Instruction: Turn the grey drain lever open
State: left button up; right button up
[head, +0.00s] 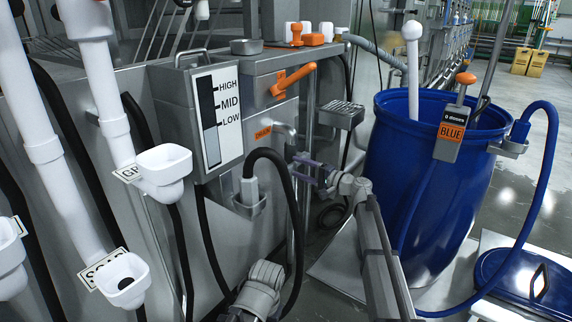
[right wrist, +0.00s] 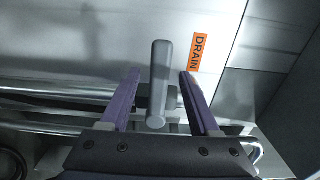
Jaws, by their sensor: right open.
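The grey drain lever (head: 284,131) is on the lower front of the steel machine, just right of the orange DRAIN label (head: 263,132). In the right wrist view the lever (right wrist: 159,75) is a plain grey bar, upright in the picture, between the two purple fingers. My right gripper (head: 301,168) is open around the lever (right wrist: 160,80), with a gap on both sides. The DRAIN label (right wrist: 198,55) is beside the right fingertip. My left gripper does not show.
An orange lever (head: 293,79) is above, with a level gauge (head: 218,117) to the left. A black hose (head: 285,170) hangs left of my gripper. A blue barrel (head: 405,165) stands to the right. A metal pipe (right wrist: 60,90) runs near my fingers.

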jog(key=x, duration=0.6)
grip_shut()
dwell(0.4)
dwell(0.9)
